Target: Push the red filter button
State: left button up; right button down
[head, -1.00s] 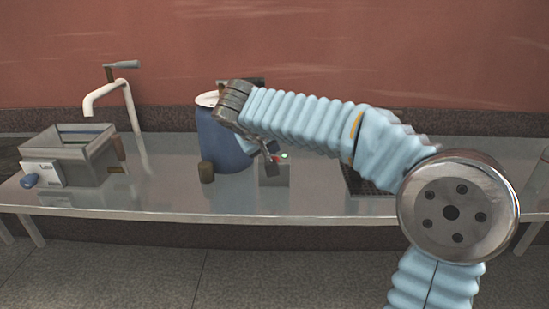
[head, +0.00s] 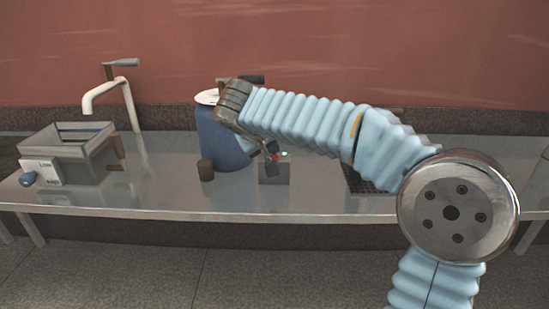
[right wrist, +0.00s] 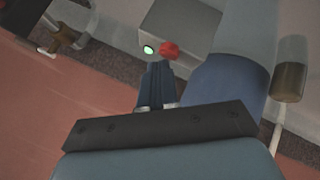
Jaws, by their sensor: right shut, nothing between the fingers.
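The red button (right wrist: 168,50) sits beside a green one (right wrist: 148,49) on a small grey box (right wrist: 186,22). In the head view the red button (head: 276,157) is partly hidden by my right gripper (head: 270,152). In the right wrist view the two dark fingers of my right gripper (right wrist: 158,70) are together and empty. Their tips lie just short of the red button in the picture; I cannot tell whether they touch it. My left gripper is not in view.
A grey bin (head: 85,165) and a tap (head: 125,95) are farther left. The metal counter (head: 160,190) is clear between them.

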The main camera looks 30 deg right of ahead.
aim_at(272, 158)
jog(key=shift+f, duration=0.1)
dwell(0.6)
jog(key=shift+r+p, duration=0.35)
jog(key=shift+r, duration=0.1)
notch_tip(272, 158, up, 6)
jog(key=p, duration=0.4)
jog(key=shift+p, duration=0.3)
